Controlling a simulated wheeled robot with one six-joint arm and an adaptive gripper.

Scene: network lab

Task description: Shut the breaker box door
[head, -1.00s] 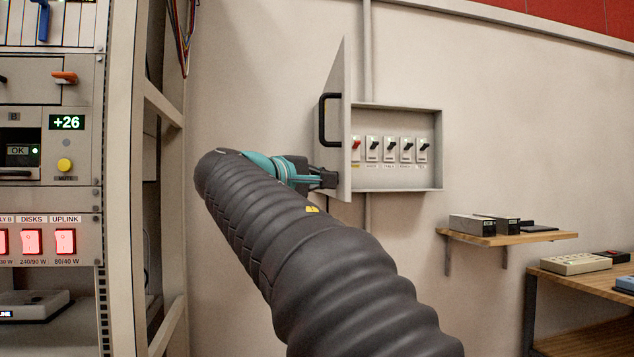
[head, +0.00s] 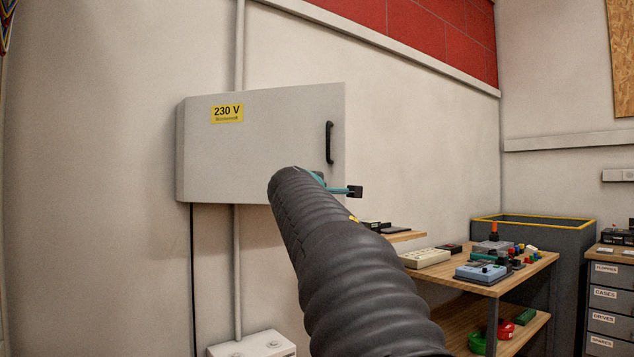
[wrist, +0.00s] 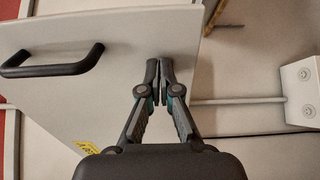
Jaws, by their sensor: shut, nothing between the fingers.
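The breaker box door (head: 260,150) is a light grey panel with a yellow 230 V label (head: 227,113) and a black handle (head: 330,142) near its right edge. It swings on its left side and covers the front of the box, so the switches are hidden. Its right side looks taller, so it seems to stand somewhat ajar. My gripper (head: 355,191) is shut and empty by the door's lower right corner, below the handle. In the wrist view my gripper (wrist: 160,66) overlaps the door face (wrist: 115,75); I cannot tell whether it touches. The handle (wrist: 50,62) is apart from it.
A small wooden wall shelf (head: 405,236) is partly behind my arm. A wooden bench (head: 520,268) with several devices stands at the right, with a grey bin (head: 560,240) behind. A white box (head: 252,345) is low on the wall below the breaker box.

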